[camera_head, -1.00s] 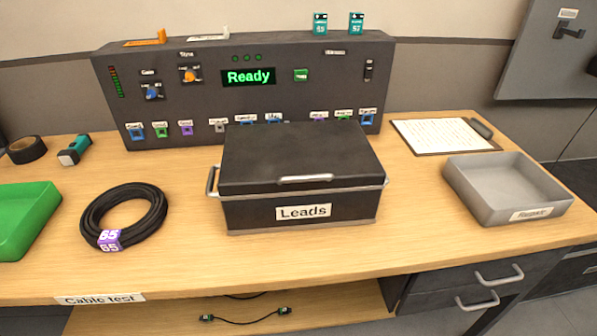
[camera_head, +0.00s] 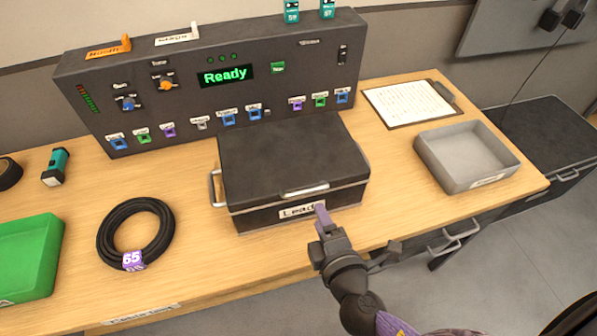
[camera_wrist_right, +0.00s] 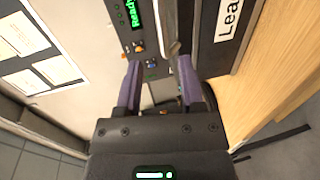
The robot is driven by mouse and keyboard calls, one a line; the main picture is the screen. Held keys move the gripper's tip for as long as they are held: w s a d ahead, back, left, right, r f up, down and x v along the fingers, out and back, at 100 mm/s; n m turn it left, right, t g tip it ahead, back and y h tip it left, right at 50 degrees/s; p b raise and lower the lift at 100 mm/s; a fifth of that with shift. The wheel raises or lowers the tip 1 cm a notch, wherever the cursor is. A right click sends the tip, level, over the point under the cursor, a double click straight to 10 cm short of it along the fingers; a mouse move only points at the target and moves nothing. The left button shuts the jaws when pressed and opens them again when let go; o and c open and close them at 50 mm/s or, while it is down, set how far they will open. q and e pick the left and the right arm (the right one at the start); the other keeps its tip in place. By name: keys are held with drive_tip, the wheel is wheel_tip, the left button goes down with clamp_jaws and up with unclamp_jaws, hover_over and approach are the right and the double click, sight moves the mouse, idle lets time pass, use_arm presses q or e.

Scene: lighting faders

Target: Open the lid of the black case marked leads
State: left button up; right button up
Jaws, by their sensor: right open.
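The black case (camera_head: 292,150) stands on the wooden bench with its lid shut. A silver handle (camera_head: 306,190) sits at the lid's front edge, above the white leads label (camera_head: 297,212). My right gripper (camera_head: 321,213) is in front of the case, near the label's right end and just below the handle; it covers part of the label. In the right wrist view, its two purple fingers (camera_wrist_right: 158,85) are apart. A grey bar that looks like the handle shows beyond them, beside the label (camera_wrist_right: 229,18). I cannot tell whether they touch anything. My left gripper is out of view.
A control panel (camera_head: 205,75) reading Ready stands behind the case. A coiled black cable (camera_head: 113,228) and a green tray (camera_head: 28,255) are to the left. A grey tray (camera_head: 435,165) and a clipboard (camera_head: 410,103) are to the right. The bench front is mostly clear.

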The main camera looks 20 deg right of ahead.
sight(309, 189)
drive_tip(key=x, duration=0.8)
drive_tip(key=shift+w+f, duration=0.2)
drive_tip(key=shift+w, duration=0.15)
clamp_jaws()
idle(0.4)
idle(0.5)
